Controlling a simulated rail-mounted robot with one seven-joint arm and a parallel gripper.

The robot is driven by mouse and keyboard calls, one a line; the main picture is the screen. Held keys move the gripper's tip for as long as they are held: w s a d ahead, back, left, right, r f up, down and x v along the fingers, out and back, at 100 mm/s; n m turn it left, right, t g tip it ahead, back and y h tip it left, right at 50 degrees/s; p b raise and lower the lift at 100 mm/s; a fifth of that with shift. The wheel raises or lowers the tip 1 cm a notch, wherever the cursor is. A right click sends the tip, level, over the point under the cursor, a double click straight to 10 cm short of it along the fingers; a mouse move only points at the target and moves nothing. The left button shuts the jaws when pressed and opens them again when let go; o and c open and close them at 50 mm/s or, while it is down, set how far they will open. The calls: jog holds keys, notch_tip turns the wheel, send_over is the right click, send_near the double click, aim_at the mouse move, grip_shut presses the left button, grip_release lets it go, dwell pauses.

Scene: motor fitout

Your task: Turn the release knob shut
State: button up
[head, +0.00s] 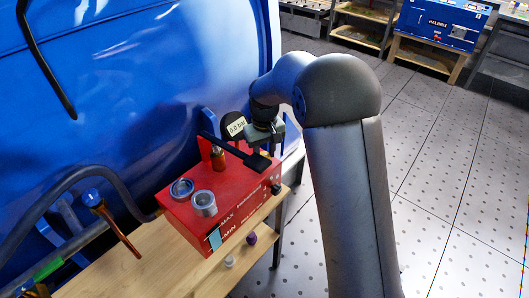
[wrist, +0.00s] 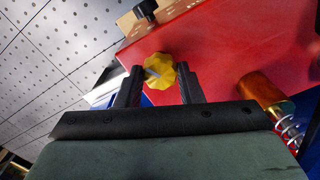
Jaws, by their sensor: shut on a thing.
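The way the knob is turned cannot be read for sure.
A black bar (head: 233,149) runs over the box near a brass post (head: 218,158). A round gauge (head: 236,126) reads 5.8 bar. The wooden bench (head: 150,268) holds small caps. A blue curved panel (head: 130,90) rises behind.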

jog(key=m, duration=0.5)
jog(key=shift+m, duration=0.3)
dwell(0.4)
jog(key=o, duration=1)
jog(key=shift+c, duration=0.2)
notch_tip(320, 180, up, 18)
jog(key=shift+f, duration=0.25)
